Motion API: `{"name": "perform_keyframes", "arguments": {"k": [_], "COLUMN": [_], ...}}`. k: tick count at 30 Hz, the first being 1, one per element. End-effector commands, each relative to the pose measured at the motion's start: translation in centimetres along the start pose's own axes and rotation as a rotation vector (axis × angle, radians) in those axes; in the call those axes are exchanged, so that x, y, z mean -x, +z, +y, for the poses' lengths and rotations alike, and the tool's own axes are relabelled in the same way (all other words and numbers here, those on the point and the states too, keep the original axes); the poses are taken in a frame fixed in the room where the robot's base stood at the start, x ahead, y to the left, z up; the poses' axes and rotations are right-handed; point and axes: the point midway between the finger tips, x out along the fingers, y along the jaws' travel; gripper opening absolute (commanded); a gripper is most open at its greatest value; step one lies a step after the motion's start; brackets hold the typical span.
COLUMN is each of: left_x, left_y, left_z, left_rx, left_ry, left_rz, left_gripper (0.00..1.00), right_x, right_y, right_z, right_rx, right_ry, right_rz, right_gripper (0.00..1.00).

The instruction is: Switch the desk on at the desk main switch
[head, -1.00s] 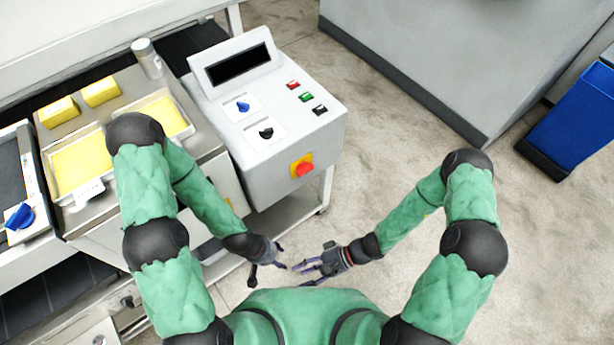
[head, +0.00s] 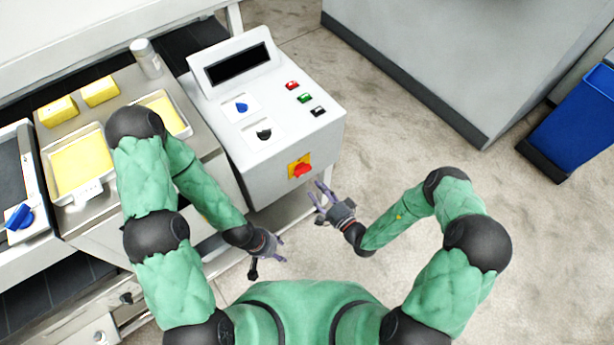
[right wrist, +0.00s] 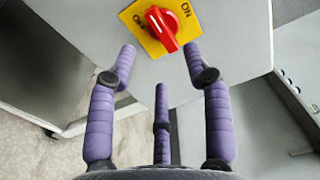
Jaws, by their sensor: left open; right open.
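The desk main switch (head: 301,170) is a red rotary knob on a yellow plate, on the front face of the white control desk (head: 285,190). In the right wrist view the red knob (right wrist: 162,28) sits at the top centre, its plate marked ON at the right and another, partly hidden word at the left. The knob stands at a slant. My right gripper (head: 319,197) is open and empty, just below and right of the switch, apart from it. Its purple fingers (right wrist: 160,75) point toward the plate.
The desk top carries a dark screen (head: 237,65), a blue knob (head: 242,107), a black knob (head: 264,134) and red, green and black buttons. A blue bin (head: 580,125) stands right. The floor between is clear.

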Motion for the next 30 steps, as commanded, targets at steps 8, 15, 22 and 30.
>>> {"name": "perform_keyframes", "arguments": {"k": [8, 15, 22, 30], "left_x": [-1.1, -1.5, -1.5, -1.5], "left_y": [0.0, -0.1, -0.1, -0.1], "left_z": [-0.4, -0.5, -0.5, -0.5], "left_rx": [0.000, 0.000, 0.000, 0.000], "left_ry": [0.000, 0.000, 0.000, 0.000], "left_rz": [0.000, 0.000, 0.000, 0.000], "left_gripper": [0.50, 0.50, 0.50, 0.50], "right_x": [-4.7, -6.9, -7.3, -7.3], "right_y": [0.2, 0.2, 0.1, 0.1], "right_z": [0.1, 0.1, 0.0, 0.0], "right_rx": [0.001, -0.002, -0.002, -0.002], "right_ry": [-0.002, 0.001, 0.001, 0.001], "right_rz": [-0.006, -0.004, -0.002, -0.002], "right_gripper": [0.50, 0.50, 0.50, 0.11]}}
